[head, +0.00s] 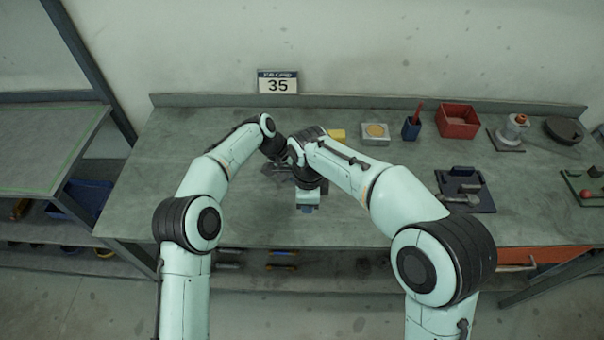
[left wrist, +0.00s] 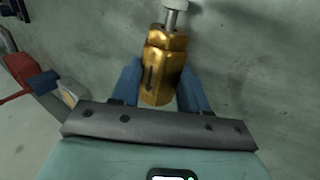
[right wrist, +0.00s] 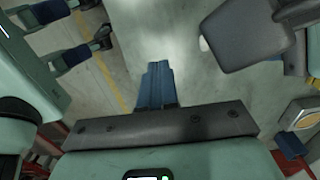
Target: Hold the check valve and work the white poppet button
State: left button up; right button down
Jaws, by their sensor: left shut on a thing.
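The brass check valve (left wrist: 162,65) is between the blue fingers of my left gripper (left wrist: 158,88) in the left wrist view, and the gripper is shut on it. The valve's steel stem sticks out at the top of that view and carries the white poppet button (left wrist: 176,4), cut by the picture edge. In the head view the valve is hidden behind my arms. My right gripper (head: 307,209) points down over the bench, close to my left wrist. In the right wrist view its blue fingers (right wrist: 158,84) are together with nothing between them. A small white tip (right wrist: 204,43), perhaps the button, shows apart from them.
On the bench (head: 370,220) are a yellow block (head: 337,135), a grey block with a round top (head: 375,132), a blue holder (head: 411,130), a red bin (head: 457,121) and a dark blue fixture (head: 465,188). The bench front by my right gripper looks clear.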

dwell(0.4)
